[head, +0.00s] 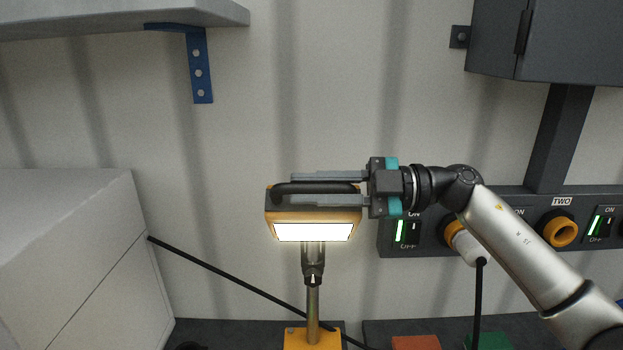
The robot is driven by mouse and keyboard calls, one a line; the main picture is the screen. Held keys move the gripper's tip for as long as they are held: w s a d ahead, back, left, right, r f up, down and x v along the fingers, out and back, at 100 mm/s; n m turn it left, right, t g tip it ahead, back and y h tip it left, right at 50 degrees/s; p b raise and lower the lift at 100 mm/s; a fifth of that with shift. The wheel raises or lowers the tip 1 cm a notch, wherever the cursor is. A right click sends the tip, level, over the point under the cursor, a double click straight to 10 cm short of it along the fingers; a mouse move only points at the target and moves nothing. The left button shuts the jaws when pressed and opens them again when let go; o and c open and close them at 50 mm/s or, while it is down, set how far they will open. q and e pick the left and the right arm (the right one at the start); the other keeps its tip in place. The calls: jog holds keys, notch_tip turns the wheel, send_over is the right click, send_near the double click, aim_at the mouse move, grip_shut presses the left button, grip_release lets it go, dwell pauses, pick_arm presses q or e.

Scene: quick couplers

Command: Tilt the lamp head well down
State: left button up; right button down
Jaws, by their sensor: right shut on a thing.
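The lamp head (313,232) is a yellow-and-dark box with a bright white lit panel on its lower front. It sits on top of a metal post (313,306) that rises from a yellow base (298,340). A black handle (316,189) runs along the top of the head. My right gripper (328,188) comes in from the right, its two grey fingers above and below the handle, and is shut on it. The lit face is turned forward and appears angled somewhat downward; the exact tilt is hard to tell. My left gripper is not in view.
A dark panel (384,240) with lit switches and yellow-ringed couplers (564,231) is behind my right arm. A black cable (215,269) runs past the post. A large pale box (75,255) fills the left, and a shelf (110,17) hangs above. Open wall lies above the lamp.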

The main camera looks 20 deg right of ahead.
jog(key=shift+s+f+n+b, duration=0.2)
jog(key=shift+f+n, duration=0.25)
jog(key=shift+f, duration=0.15)
jog(key=shift+s+f+n+b, duration=0.2)
jog(key=shift+f+n, duration=0.25)
jog(key=shift+f, duration=0.15)
jog(key=shift+a+f, duration=0.1)
jog(key=shift+f, duration=0.4)
jog(key=c, duration=0.8)
grip_release()
jog(key=shift+o, duration=0.2)
jog(key=b, duration=0.3)
send_near(313, 212)
jog(key=s+d, duration=0.2)
jog(key=s+d+r, duration=0.1)
jog(key=d, duration=0.1)
jog(key=shift+s+d+r, duration=0.1)
jog(key=shift+s+r, duration=0.1)
jog(key=shift+s, duration=0.2)
